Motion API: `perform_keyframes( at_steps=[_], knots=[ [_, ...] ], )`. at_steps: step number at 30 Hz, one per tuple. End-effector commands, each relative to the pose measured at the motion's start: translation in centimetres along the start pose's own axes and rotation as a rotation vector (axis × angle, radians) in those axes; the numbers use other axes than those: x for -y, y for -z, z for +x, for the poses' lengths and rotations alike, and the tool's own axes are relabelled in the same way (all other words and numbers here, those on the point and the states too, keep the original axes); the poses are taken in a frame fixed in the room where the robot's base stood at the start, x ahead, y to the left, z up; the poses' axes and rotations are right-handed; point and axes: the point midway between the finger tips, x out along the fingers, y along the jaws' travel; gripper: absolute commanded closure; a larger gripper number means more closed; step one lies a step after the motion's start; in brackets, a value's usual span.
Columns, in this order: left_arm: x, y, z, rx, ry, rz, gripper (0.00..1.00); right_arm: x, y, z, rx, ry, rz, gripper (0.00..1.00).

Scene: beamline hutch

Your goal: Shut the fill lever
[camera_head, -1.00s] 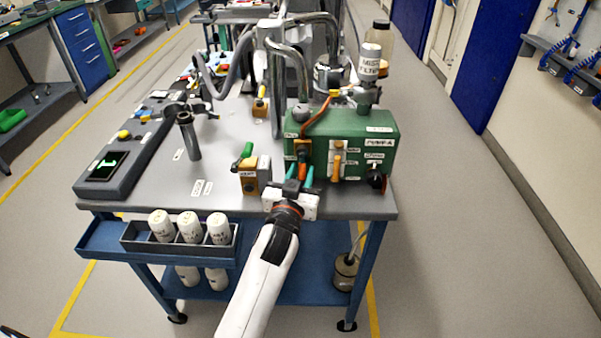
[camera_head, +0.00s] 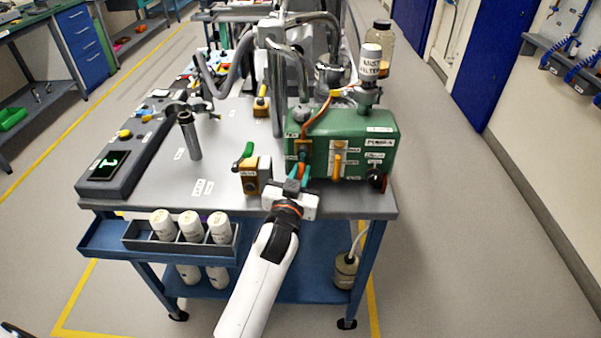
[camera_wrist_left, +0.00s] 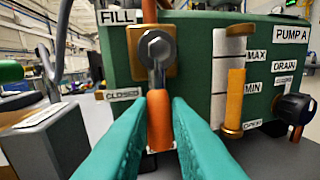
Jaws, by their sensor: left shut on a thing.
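The fill lever (camera_head: 302,169) is on the left front of the green Pump A box (camera_head: 358,128). In the left wrist view, the lever (camera_wrist_left: 158,122) hangs from a grey bolt on a brass plate, its orange handle pointing down. A FILL label (camera_wrist_left: 118,17) is above it and a CLOSED label (camera_wrist_left: 125,94) is to its left. My left gripper (camera_head: 297,180) is shut on the orange handle, one teal finger on each side. My right gripper is not in view.
A sight gauge (camera_wrist_left: 236,85) and a black drain knob (camera_wrist_left: 293,109) are right of the lever. A grey-and-yellow box with a green handle (camera_head: 250,172) stands close left of my gripper. White bottles (camera_head: 191,227) stand in the front tray.

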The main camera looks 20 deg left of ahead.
Motion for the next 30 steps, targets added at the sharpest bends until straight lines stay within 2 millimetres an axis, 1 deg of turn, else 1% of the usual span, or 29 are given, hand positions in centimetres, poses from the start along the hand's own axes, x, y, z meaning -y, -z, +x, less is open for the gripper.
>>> perform_keyframes(
  at_steps=[8,18,30],
  knots=[
    [-0.9,-0.7,-0.1,-0.034,-0.001,0.169,1.00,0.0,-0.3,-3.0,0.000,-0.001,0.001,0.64],
    [-2.1,-1.4,-0.3,-0.096,0.000,0.481,1.00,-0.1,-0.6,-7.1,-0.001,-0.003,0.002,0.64],
    [-3.3,-2.5,-0.5,-0.169,0.001,0.854,1.00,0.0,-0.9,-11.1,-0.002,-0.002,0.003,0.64]
  ],
)
